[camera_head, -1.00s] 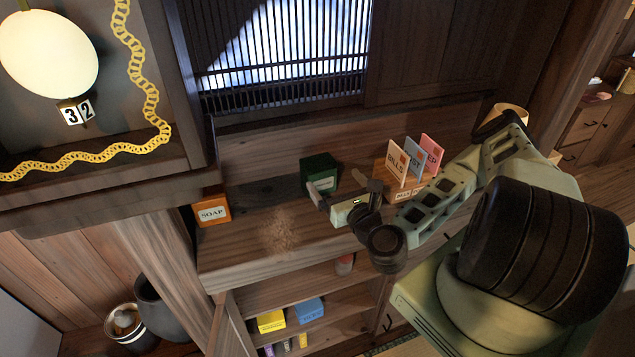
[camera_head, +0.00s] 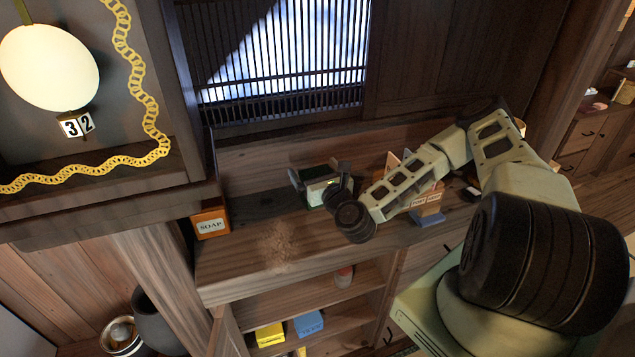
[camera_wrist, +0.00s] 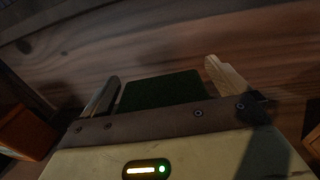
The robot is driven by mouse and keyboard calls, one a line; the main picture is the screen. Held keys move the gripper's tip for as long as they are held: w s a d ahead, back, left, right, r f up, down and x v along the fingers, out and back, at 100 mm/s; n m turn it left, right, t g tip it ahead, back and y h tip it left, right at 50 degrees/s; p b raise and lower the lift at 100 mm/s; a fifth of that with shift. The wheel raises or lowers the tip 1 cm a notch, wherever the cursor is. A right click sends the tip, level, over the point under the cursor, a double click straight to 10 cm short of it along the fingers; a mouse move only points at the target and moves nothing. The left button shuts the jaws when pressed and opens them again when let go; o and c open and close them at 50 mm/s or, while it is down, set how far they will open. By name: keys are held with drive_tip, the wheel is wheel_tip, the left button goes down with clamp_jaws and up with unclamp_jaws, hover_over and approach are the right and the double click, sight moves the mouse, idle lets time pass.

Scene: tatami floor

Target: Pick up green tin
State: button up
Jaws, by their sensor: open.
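The green tin (camera_head: 319,172) stands on the wooden shelf top below the barred window. It is partly hidden behind my gripper in the head view. My gripper (camera_head: 317,169) is open, with one finger on each side of the tin. In the wrist view the tin's dark green face (camera_wrist: 160,90) lies between the two spread fingers of my gripper (camera_wrist: 162,72), with a gap beside the right finger. I cannot tell whether the left finger touches it.
An orange soap box (camera_head: 210,222) stands left of the tin. A letter holder with cards (camera_head: 428,203) stands to the right, partly behind my arm. A backboard rises behind the tin. Yellow (camera_head: 269,334) and blue (camera_head: 309,323) boxes sit below.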

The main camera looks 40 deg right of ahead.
drive_tip(key=shift+w, duration=0.25)
drive_tip(key=c, duration=1.2)
drive_tip(key=shift+s+r+b, duration=0.1)
drive_tip(key=shift+b, duration=0.25)
